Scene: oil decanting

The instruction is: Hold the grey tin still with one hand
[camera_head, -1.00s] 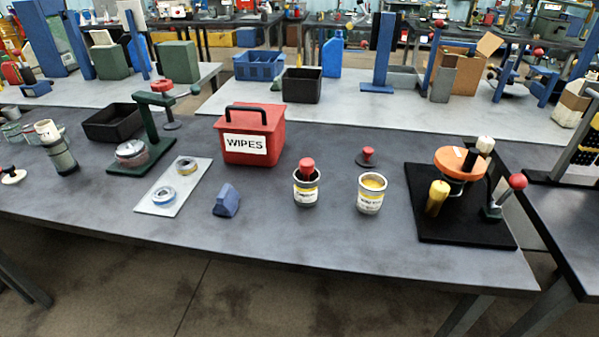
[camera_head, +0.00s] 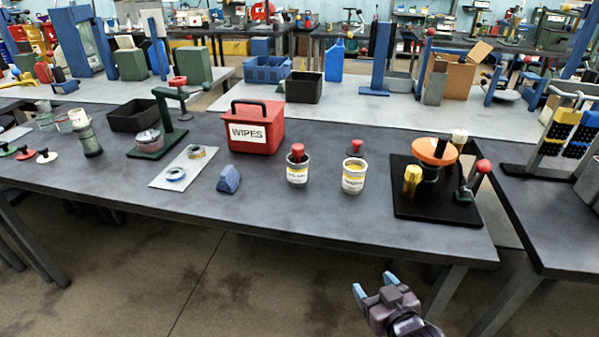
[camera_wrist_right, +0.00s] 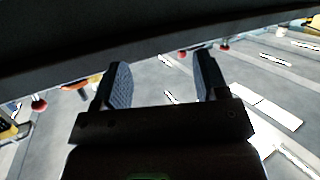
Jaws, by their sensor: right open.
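Two small labelled tins stand upright on the dark table, right of centre in the head view. The left tin (camera_head: 298,175) is greyish, with a red-knobbed item at its top. The right tin (camera_head: 354,178) is pale grey with a yellow band and yellowish contents. I cannot tell for sure which is the grey tin. My right gripper (camera_head: 374,285) is open and empty, in front of the table's front edge, well short of both tins. Its two fingers show apart in the right wrist view, where no tin can be made out. My left gripper is not in view.
A black board (camera_head: 408,207) with an orange funnel-like bowl (camera_head: 432,152) stands right of the tins. A red wipes box (camera_head: 262,140) is behind left, a blue block (camera_head: 229,180) left. A red-knobbed piece (camera_head: 355,148) stands behind the right tin. The table front is clear.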

